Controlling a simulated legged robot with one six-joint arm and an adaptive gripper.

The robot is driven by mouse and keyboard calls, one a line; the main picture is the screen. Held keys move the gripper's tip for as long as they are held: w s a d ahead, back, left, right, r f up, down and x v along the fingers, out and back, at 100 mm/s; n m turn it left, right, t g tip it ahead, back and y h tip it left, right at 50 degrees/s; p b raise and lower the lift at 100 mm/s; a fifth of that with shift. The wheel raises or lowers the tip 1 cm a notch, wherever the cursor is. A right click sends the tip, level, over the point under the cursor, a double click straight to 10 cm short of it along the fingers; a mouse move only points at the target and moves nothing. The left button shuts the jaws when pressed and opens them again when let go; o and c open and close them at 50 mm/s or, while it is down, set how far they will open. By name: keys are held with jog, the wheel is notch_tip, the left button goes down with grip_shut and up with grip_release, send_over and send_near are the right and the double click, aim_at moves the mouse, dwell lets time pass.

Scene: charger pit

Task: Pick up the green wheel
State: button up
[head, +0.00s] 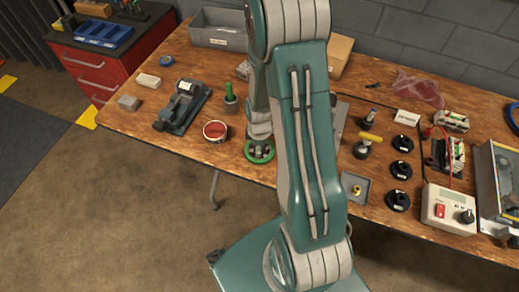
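The green wheel (259,152) is at the front edge of the wooden table, directly below the lower end of my arm. It is a green ring with a darker centre. The end of my arm comes down just above and behind it, and my arm hides part of this area. My gripper's fingers cannot be made out, so I cannot tell whether they touch or hold the wheel, or whether the wheel rests on the table.
A red-topped round tin (215,131), a green-handled tool (230,98) and a dark vise-like device (183,106) stand left of the wheel. Right of my arm are a small grey tray (355,188), several black knobs and a meter box (449,208).

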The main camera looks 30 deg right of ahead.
grip_shut()
jog(key=shift+r, duration=0.65)
jog(key=s+r, duration=0.1)
jog(key=r, duration=0.1)
jog(key=s+d+r, duration=0.1)
jog(key=r, duration=0.2)
jog(key=s+d+r, duration=0.1)
jog(key=s+r, duration=0.1)
jog(key=shift+d+r, duration=0.15)
jog(key=shift+r, duration=0.05)
jog(key=s+d+r, duration=0.4)
jog(key=s, duration=0.4)
jog(key=shift+s+d+r, duration=0.15)
jog(key=shift+s+d, duration=0.05)
jog(key=shift+d, duration=0.05)
